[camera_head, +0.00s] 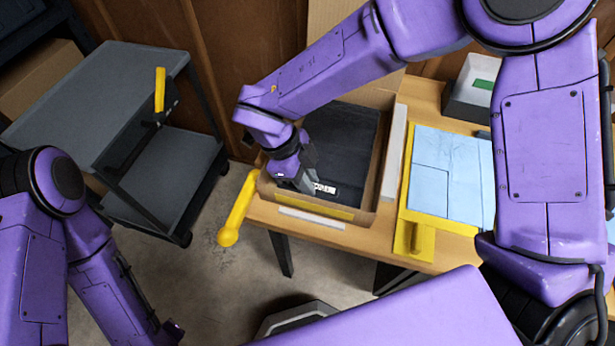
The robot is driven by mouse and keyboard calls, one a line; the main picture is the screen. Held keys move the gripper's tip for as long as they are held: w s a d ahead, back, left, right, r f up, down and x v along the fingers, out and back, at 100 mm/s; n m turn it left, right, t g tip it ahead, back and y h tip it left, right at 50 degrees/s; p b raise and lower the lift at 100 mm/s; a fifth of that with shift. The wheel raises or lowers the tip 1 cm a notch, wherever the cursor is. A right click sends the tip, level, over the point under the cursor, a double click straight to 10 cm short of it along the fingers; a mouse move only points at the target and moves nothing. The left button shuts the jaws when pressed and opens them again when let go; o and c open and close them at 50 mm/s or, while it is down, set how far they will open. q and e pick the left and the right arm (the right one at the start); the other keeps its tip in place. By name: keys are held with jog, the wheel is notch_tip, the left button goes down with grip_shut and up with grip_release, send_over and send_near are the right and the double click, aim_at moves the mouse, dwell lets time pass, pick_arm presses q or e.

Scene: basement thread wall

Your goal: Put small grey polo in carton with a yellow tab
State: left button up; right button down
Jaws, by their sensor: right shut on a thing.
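An open cardboard carton (376,187) stands at the left end of the wooden table, with a yellow strip (322,208) along its near side. A dark grey folded garment, seemingly the polo (345,135), lies flat inside and fills most of it. A white printed label (325,188) shows at its near edge. My right gripper (308,187) reaches down into the near left part of the carton, shut on the garment's near edge beside the label. Its fingertips are partly hidden. My left arm is at the lower left; its gripper is out of view.
A light blue board with a yellow frame (418,240) lies right of the carton. A yellow bar with a round end (238,208) juts out at the table's left corner. A grey cart (110,95) stands at left. A grey bin (470,100) sits at the back right.

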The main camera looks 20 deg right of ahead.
jog(key=shift+s+r, duration=0.1)
jog(key=shift+s, duration=0.25)
jog(key=c, duration=1.1)
grip_release()
jog(key=shift+w, duration=0.15)
jog(key=v, duration=1.2)
